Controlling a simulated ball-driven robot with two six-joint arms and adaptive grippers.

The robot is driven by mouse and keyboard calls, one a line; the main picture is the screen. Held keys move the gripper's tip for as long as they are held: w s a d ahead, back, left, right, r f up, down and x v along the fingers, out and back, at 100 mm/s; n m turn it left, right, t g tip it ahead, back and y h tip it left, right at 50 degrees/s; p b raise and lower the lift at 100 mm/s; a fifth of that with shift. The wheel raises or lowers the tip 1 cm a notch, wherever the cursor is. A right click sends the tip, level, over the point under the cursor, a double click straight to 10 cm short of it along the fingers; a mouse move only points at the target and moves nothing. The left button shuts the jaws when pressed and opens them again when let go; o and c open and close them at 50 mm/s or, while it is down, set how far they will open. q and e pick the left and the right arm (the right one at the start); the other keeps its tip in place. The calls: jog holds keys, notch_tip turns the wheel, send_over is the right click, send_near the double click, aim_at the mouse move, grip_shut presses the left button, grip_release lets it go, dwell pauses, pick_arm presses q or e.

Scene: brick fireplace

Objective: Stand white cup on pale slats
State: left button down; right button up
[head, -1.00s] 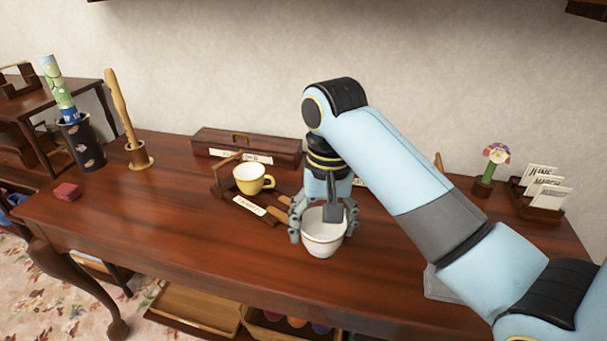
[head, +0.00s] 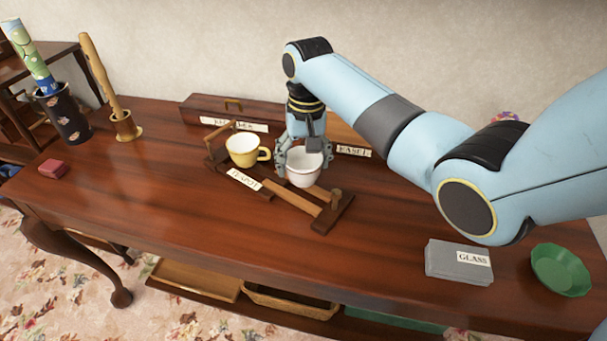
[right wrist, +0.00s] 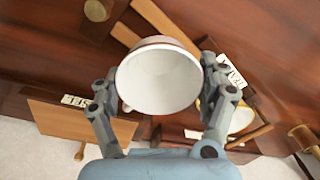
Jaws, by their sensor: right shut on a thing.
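The white cup (head: 304,178) is upright in my right gripper (head: 302,158), whose fingers are shut on it from both sides. The wrist view looks into the empty white cup (right wrist: 160,82) between the fingers. The pale slats (head: 296,200) belong to a low dark-ended wooden rack on the table; they also show past the cup in the wrist view (right wrist: 155,16). The cup is over or just behind the slats; I cannot tell whether it touches them. My left gripper is not in view.
A long dark box (head: 205,108) and an easel label (head: 354,151) are behind the rack. A red block (head: 52,169) lies left. The table front is clear.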

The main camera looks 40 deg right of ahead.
aim_at(306, 159)
notch_tip(306, 159, down, 4)
jog(key=shift+r, duration=0.2)
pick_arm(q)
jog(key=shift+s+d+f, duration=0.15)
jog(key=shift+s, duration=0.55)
pick_arm(e)
jog(key=shift+s+f, duration=0.1)
jog(key=shift+f, duration=0.05)
jog(key=o, duration=1.5)
jog(key=r, duration=1.2)
jog(key=shift+s+d+r, duration=0.1)
jog(key=shift+d, duration=0.1)
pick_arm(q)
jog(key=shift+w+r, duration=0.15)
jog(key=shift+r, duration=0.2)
